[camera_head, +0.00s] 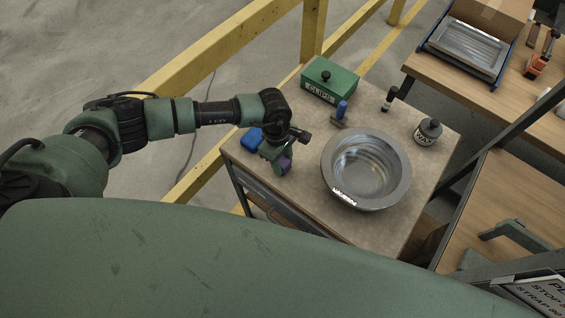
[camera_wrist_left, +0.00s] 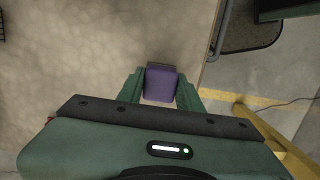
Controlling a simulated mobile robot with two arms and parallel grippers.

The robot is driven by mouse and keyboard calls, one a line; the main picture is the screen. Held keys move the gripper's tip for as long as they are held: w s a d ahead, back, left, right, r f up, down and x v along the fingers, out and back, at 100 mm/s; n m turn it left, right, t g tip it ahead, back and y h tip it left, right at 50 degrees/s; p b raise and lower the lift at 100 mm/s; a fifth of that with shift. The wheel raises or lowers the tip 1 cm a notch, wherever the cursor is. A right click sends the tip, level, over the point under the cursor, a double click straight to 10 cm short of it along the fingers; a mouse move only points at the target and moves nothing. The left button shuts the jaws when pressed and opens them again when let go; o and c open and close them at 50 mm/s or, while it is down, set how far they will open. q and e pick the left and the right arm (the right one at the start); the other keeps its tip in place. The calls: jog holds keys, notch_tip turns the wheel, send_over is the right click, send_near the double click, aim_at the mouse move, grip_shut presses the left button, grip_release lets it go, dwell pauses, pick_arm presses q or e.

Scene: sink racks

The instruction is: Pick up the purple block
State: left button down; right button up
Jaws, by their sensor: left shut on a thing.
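The purple block (camera_wrist_left: 160,84) sits between the two green fingers of my left gripper (camera_wrist_left: 160,92) in the left wrist view, with a finger against each side. In the head view, the purple block (camera_head: 284,164) shows small at the tip of my left gripper (camera_head: 280,158), over the left part of the table (camera_head: 305,195). The gripper is shut on it and hides part of it. I cannot tell whether the block touches the tabletop. My right gripper is in neither view.
A metal bowl (camera_head: 396,172) stands right of the gripper. A blue object (camera_head: 251,139) lies just left of it. A green clips box (camera_head: 330,82), a blue-handled tool (camera_head: 341,112), a small dark bottle (camera_head: 389,98) and a wax bottle (camera_head: 428,131) stand farther back. Yellow rails (camera_head: 215,52) run behind.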

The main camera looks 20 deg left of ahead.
aim_at(282, 161)
pick_arm(q)
notch_tip(282, 161, up, 19)
jog(key=b, duration=0.5)
jog(key=shift+r, duration=0.1)
jog(key=c, duration=1.6)
grip_release()
jog(key=c, duration=0.5)
jog(key=shift+c, duration=0.2)
